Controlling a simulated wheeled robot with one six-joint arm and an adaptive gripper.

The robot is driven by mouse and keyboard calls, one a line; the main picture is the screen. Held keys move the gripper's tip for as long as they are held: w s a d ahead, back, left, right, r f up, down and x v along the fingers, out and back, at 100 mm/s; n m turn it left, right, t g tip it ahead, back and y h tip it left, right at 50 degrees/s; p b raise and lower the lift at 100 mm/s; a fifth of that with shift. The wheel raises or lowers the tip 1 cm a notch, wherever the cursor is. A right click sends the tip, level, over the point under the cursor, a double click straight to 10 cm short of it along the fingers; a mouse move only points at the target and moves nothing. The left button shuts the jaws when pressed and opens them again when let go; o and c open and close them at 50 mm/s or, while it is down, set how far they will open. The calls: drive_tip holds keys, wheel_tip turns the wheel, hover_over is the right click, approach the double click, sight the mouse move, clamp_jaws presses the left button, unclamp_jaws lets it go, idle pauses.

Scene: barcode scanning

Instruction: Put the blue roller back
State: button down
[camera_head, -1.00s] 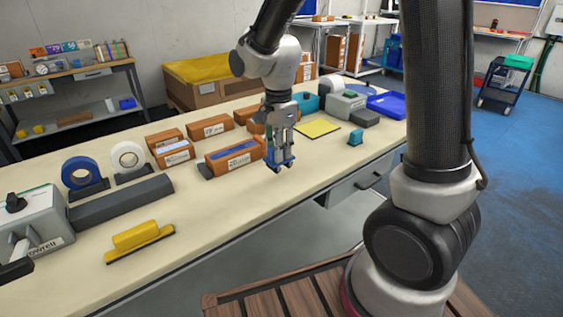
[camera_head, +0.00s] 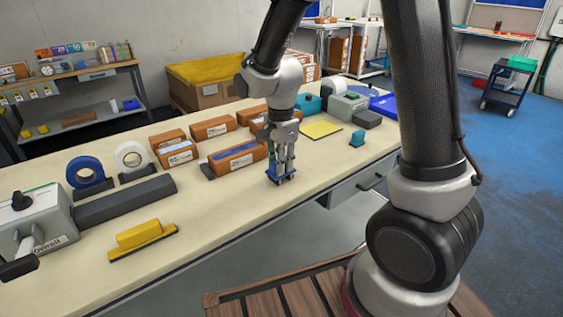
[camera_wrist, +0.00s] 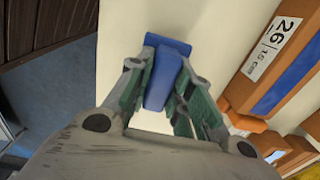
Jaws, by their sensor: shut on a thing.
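The blue roller (camera_wrist: 163,75) is between the fingers of my gripper (camera_wrist: 158,88) in the wrist view, with a wide blue head at its far end. My gripper is shut on it. In the head view, the blue roller (camera_head: 279,178) shows at the fingertips of my gripper (camera_head: 281,168), low over the cream bench top (camera_head: 225,205). I cannot tell whether it touches the bench. The fingers hide part of it.
An orange box with a blue top (camera_head: 238,158) lies just left of my gripper. A yellow-handled tool (camera_head: 139,234) lies at front left. The bench front is clear near the gripper.

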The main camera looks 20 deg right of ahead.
drive_tip(key=c, duration=1.3)
unclamp_jaws()
drive_tip(key=shift+s+f, duration=0.3)
drive_tip(key=shift+f, duration=0.2)
drive_tip(key=shift+w, duration=0.2)
drive_tip(key=shift+r, duration=0.1)
wheel_tip(320, 180, up, 12)
drive_tip(key=s+d+r+n+t, duration=0.1)
drive_tip(key=s+d+r+n, duration=0.1)
drive_tip(key=s+d+n, duration=0.2)
drive_tip(key=s+d+r+n+t, duration=0.1)
drive_tip(key=s+d+r+n, duration=0.2)
drive_tip(key=s+d+n, duration=0.2)
drive_tip(key=s+d+r+n+t, duration=0.2)
drive_tip(key=s+d+n, duration=0.3)
drive_tip(key=s, duration=0.4)
drive_tip(key=shift+s+d+r, duration=0.4)
drive_tip(key=shift+d+r, duration=0.05)
drive_tip(key=shift+r, duration=0.05)
